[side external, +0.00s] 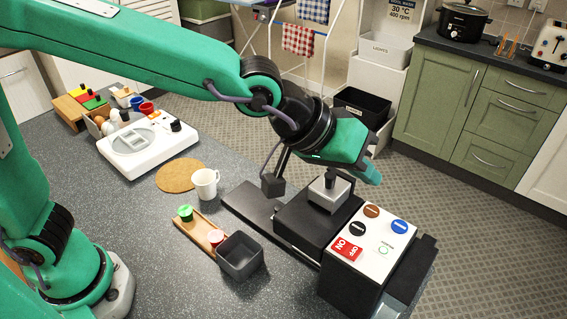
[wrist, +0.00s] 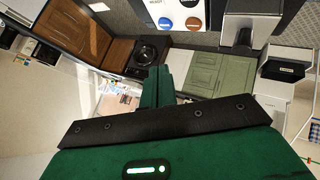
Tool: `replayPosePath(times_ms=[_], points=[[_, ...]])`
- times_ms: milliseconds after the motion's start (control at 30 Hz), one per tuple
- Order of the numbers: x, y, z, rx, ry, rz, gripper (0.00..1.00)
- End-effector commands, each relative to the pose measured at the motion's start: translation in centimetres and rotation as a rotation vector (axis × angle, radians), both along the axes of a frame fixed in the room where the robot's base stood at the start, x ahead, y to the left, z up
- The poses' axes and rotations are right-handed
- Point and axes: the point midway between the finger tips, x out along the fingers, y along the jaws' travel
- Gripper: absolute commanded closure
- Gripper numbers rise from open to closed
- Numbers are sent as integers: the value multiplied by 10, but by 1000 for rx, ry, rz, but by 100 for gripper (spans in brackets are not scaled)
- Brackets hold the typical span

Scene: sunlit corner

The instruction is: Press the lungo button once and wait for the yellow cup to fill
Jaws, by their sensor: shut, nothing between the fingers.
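The coffee machine's white control panel (side external: 372,236) stands at the right with brown (side external: 371,211), blue (side external: 399,227) and black (side external: 358,229) round buttons. Their labels are too small to read, so I cannot tell which is lungo. A green-ringed indicator (side external: 384,250) and a red ON/OFF switch (side external: 347,249) are beside them. My gripper (side external: 371,177) is shut and empty, apart from the panel and above it. In the wrist view my gripper (wrist: 160,72) points toward the panel (wrist: 184,8), with blue (wrist: 165,23) and brown (wrist: 193,24) buttons showing. I see no yellow cup.
A white mug (side external: 205,184) stands near a round cork mat (side external: 179,175). A grey open box (side external: 240,256) and a wooden tray (side external: 190,233) are left of the machine. A metal block with a dark knob (side external: 329,192) sits on the machine close below my wrist.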

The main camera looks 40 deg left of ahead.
Motion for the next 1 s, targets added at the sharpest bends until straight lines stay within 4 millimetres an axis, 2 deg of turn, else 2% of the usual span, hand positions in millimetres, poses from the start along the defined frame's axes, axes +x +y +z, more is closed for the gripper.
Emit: replayPosePath(times_ms=[567, 767, 1000], points=[[0, 0, -6, 0, 0, 0, 100], [0, 0, -19, 1, 1, 0, 100], [0, 0, -43, 2, 2, 0, 100]])
